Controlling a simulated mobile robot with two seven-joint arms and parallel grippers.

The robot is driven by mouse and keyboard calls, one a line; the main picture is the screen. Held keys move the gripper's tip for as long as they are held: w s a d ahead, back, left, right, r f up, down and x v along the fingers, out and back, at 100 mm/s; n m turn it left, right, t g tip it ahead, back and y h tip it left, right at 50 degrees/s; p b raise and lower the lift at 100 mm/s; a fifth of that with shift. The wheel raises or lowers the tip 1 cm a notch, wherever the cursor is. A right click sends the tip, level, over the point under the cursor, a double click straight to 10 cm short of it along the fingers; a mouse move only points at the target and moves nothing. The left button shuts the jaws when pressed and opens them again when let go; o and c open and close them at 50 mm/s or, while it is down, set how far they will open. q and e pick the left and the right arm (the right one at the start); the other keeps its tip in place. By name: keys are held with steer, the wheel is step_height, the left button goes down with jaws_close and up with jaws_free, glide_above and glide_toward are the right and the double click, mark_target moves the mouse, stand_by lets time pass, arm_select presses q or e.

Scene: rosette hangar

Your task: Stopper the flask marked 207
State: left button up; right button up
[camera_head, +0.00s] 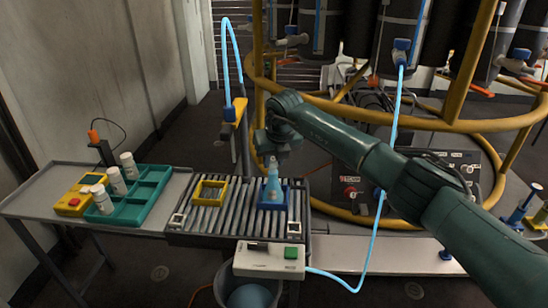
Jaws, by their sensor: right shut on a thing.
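A light blue flask (272,185) stands upright in a blue square holder (272,204) at the right end of the roller conveyor. Its number cannot be read at this size. My right gripper (271,155) points down directly over the flask's mouth. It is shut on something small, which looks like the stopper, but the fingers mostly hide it. I cannot tell whether it touches the flask's mouth. My left gripper is not in view.
The roller conveyor (232,221) also bears an empty yellow frame (210,181). At left, a teal tray (150,190) holds white bottles (117,181) beside a yellow box (75,200). A blue hose (397,100) hangs at right, near yellow railing (430,122).

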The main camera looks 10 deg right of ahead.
steer(key=shift+f, duration=0.35)
steer(key=shift+f+b, duration=0.35)
steer(key=shift+f, duration=0.15)
stand_by(0.6)
steer(key=o, duration=1.4)
steer(key=shift+r, duration=0.1)
steer(key=shift+r+p, duration=2.05)
steer(key=shift+r, duration=0.9)
steer(key=shift+c, duration=0.2)
jaws_close()
